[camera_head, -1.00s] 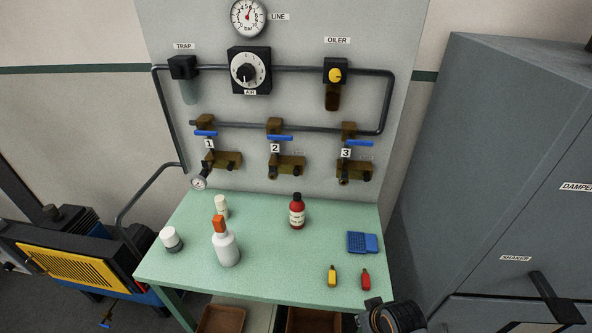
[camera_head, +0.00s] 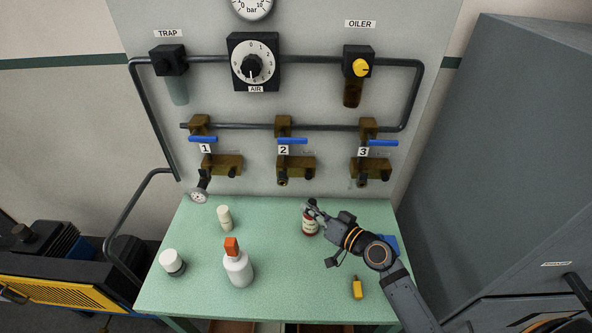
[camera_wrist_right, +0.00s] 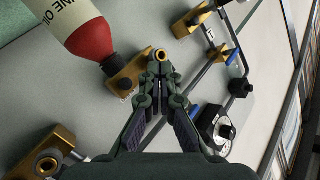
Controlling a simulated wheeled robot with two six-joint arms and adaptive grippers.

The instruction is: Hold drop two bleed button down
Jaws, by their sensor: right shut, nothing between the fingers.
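Drop two, a brass block (camera_head: 297,167) with a blue lever (camera_head: 292,141) and a label "2", is on the grey panel in the head view. A small dark knob at its right end may be the bleed button; I cannot tell surely. My right gripper (camera_head: 310,206) is shut and empty, below drop two and in front of the red-capped oil bottle (camera_head: 308,226). In the right wrist view the closed fingertips (camera_wrist_right: 158,66) overlap a brass ring beside a brass block (camera_wrist_right: 125,75). Contact cannot be told. My left gripper is not in view.
Drops one (camera_head: 222,165) and three (camera_head: 370,169) flank drop two. A grey cabinet (camera_head: 500,160) stands at right.

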